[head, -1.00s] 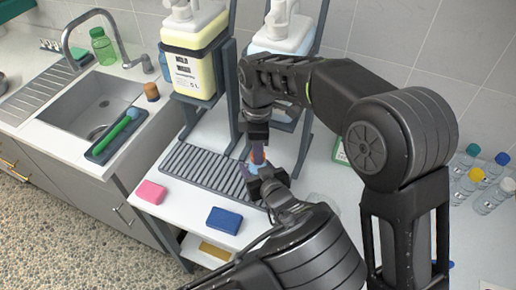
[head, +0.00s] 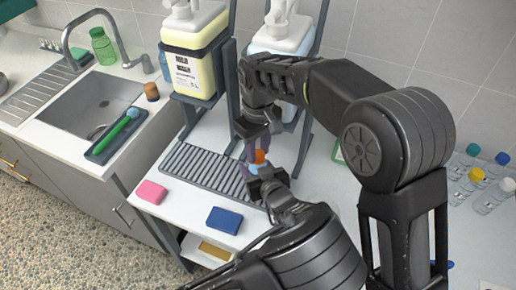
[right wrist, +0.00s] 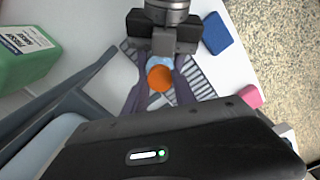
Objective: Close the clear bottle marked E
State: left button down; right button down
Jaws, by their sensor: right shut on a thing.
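An orange cap (head: 260,156) sits between the fingers of my right gripper (head: 255,150), which points down over the grey slatted rack. In the right wrist view the cap (right wrist: 160,78) shows from above, with a finger of my right gripper (right wrist: 161,82) on either side. A pale blue part (right wrist: 158,62) shows just beyond the cap; most of what lies under it is hidden, and I cannot read a letter E. My left gripper (head: 266,184) is right beside the cap, low over the rack. Its fingertips are partly hidden, so its hold is unclear.
The slatted rack (head: 190,168) lies on the white counter, with a pink sponge (head: 151,192) and a blue sponge (head: 224,220) in front. Large jugs (head: 195,55) stand behind. Several capped clear bottles (head: 468,185) stand at the right. The sink (head: 90,105) is at the left.

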jog(key=c, duration=1)
grip_release()
jog(key=shift+r, duration=2.25)
jog(key=shift+r, duration=0.1)
jog(key=shift+c, duration=0.4)
notch_tip(320, 180, up, 3)
jog(key=n, duration=0.5)
